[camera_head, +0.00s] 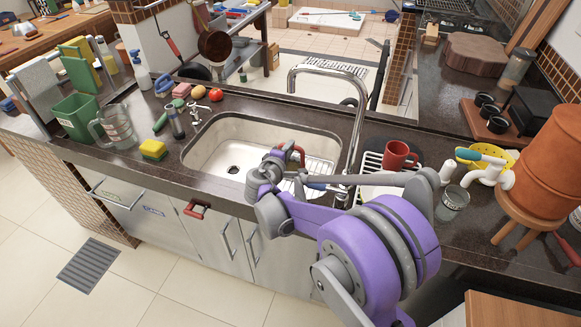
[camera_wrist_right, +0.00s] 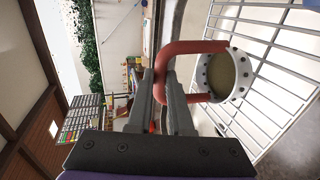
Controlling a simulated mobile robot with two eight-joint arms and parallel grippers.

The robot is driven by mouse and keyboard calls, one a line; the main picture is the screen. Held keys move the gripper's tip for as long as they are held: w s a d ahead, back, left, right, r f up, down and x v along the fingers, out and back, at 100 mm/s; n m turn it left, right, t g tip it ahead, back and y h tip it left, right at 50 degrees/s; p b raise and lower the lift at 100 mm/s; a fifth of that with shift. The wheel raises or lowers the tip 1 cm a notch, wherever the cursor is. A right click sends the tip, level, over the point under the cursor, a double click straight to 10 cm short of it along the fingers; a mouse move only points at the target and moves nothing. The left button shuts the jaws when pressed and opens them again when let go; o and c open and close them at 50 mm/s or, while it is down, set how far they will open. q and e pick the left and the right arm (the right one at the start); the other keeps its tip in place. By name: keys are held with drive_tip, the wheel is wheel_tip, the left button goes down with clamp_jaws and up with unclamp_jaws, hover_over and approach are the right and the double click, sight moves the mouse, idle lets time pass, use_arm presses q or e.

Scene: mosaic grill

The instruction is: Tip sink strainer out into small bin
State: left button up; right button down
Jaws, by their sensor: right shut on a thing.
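The sink strainer (camera_wrist_right: 238,96) shows in the right wrist view as a pale, perforated cup with a red looped handle and something dull tan inside. My right gripper (camera_wrist_right: 168,78) is shut on the red handle, and the cup is to the right of the fingers. In the head view, my right gripper (camera_head: 284,162) is over the sink, with part of the red handle (camera_head: 297,148) showing; the cup is mostly hidden there. The small green bin (camera_head: 76,122) stands on the counter at the far left, well away from the strainer. My left gripper is not in view.
The sink basin (camera_head: 222,155) holds a wire rack (camera_head: 321,170) at its right. A red mug (camera_head: 397,155) is at right.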

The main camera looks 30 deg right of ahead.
drive_tip(key=shift+r, duration=0.1)
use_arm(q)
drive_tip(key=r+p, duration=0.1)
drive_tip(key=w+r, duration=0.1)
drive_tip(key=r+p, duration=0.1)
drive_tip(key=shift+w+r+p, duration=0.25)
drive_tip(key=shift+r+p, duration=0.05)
use_arm(e)
wheel_tip(320, 180, up, 5)
drive_tip(key=shift+f, duration=0.1)
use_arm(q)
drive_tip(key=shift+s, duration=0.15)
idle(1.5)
